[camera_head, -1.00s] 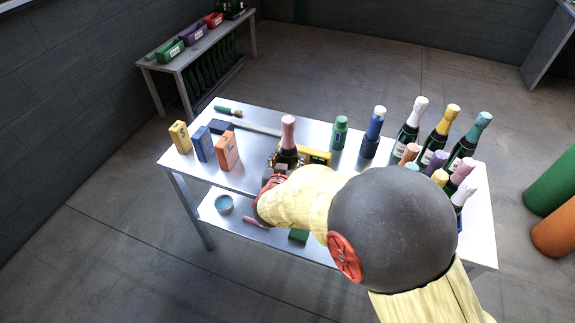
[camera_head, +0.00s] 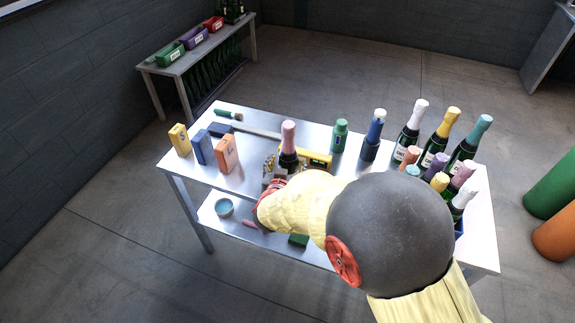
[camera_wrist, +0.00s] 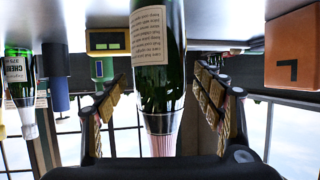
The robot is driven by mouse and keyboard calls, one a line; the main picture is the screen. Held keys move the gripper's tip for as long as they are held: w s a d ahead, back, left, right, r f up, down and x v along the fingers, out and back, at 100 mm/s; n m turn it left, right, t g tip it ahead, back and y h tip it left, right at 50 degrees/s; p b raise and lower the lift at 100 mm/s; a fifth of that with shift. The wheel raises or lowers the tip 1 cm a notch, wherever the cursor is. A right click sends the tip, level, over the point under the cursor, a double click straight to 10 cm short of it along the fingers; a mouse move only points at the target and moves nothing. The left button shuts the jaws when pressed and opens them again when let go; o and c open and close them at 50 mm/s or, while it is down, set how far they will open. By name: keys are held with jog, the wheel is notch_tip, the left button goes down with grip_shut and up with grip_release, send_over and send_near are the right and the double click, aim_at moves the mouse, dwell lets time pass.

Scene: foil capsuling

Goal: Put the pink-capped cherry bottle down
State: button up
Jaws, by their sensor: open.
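The pink-capped bottle (camera_head: 288,139) stands upright on the metal table (camera_head: 235,183), left of its middle. In the upside-down wrist view the dark green bottle (camera_wrist: 158,98) shows a cream text label, and its pink cap (camera_wrist: 161,145) is at the bottom. My gripper (camera_wrist: 160,84) is open, with one padded finger on each side of the bottle and gaps showing between them. In the head view my gripper (camera_head: 271,167) is low beside the bottle, partly hidden by my arm. The bottle's base is hidden there.
Yellow, blue and orange boxes (camera_head: 227,154) stand at left. A brush (camera_head: 229,114) lies behind.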

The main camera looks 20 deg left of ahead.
jog(key=shift+s+r, duration=0.1)
jog(key=shift+r, duration=0.1)
jog(key=p+v, duration=0.4)
jog(key=v, duration=0.8)
